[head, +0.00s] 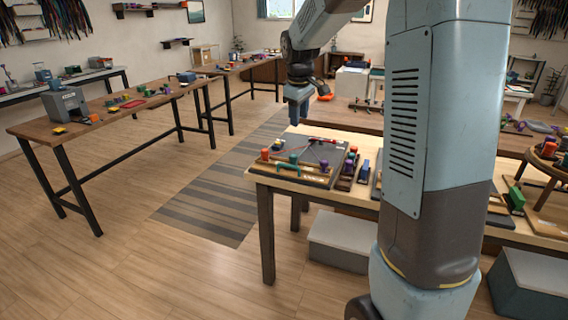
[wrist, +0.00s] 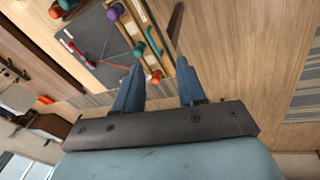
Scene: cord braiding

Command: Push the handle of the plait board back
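The plait board (head: 316,152) is a dark board on the front corner of the near table, with wooden strips, coloured knobs and cords. It also shows at upper left in the wrist view (wrist: 92,72). Its teal handle (head: 286,167) stands at the front strip; in the wrist view the teal handle (wrist: 155,42) lies just beyond my fingertips. My gripper (wrist: 160,65) is open and empty, with its two blue fingers well apart. In the head view my gripper (head: 296,114) hangs above the board's back left part. I cannot tell whether it touches anything.
A blue block (head: 364,171) stands right of the board. The wooden floor (head: 200,270) left of the table is clear. My arm hides part of the table.

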